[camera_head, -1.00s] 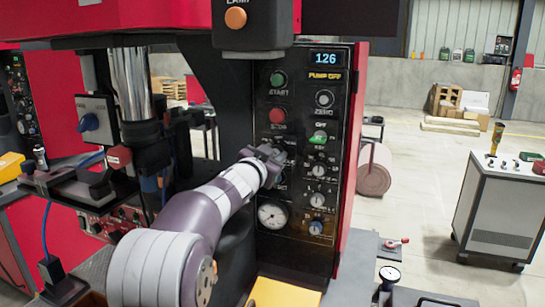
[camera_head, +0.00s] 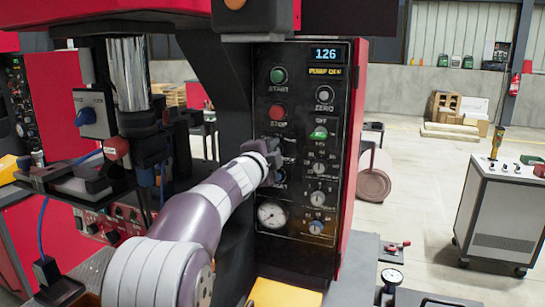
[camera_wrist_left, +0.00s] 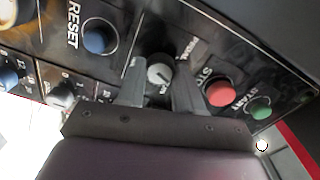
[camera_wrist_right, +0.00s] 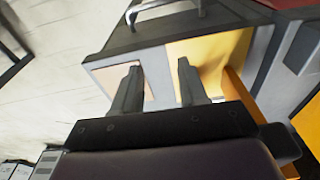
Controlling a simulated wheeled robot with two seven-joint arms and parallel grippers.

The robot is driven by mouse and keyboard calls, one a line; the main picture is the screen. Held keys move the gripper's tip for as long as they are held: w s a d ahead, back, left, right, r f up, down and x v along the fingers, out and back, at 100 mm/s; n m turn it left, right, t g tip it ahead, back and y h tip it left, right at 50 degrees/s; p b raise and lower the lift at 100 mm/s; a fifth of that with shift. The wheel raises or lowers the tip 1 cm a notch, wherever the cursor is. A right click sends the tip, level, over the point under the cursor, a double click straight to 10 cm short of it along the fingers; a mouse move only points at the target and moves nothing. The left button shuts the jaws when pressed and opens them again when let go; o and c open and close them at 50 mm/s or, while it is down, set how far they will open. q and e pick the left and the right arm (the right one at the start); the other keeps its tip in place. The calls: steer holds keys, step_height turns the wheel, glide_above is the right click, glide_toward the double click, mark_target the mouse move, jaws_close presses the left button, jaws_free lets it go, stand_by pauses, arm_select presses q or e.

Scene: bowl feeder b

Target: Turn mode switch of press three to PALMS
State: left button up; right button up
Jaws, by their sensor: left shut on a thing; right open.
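The mode switch (camera_wrist_left: 160,76), a round grey knob with a light pointer mark, sits on the black control panel (camera_head: 338,108) of the red press. My left gripper (camera_wrist_left: 158,84) is shut on this knob, one finger on each side. In the head view my left gripper (camera_head: 270,156) touches the panel below the red STOP button (camera_head: 278,112) and hides most of the switch. Its pointer direction and small labels are too blurred to read surely. My right gripper (camera_wrist_right: 155,78) is open and empty; it shows only in its own wrist view.
The green START button (camera_head: 278,75) is above STOP. Other knobs and a gauge (camera_head: 271,215) crowd the panel; a blue knob (camera_wrist_left: 98,37) is beside the gripper. A yellow surface (camera_wrist_right: 215,62) lies ahead of my right gripper. A grey cabinet (camera_head: 492,215) stands right, with open floor around it.

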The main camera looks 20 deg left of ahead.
arm_select(q)
steer(key=shift+f+m+b, duration=0.1)
steer(key=shift+m+b, duration=0.55)
steer(key=shift+m, duration=1.55)
steer(key=o, duration=1)
steer(key=shift+d, duration=0.1)
steer(key=shift+o, duration=0.2)
steer(key=s+b, duration=0.1)
steer(key=s, duration=1.1)
steer(key=shift+s+d+r, duration=0.25)
steer(key=shift+s+d, duration=0.1)
steer(key=shift+d, duration=0.05)
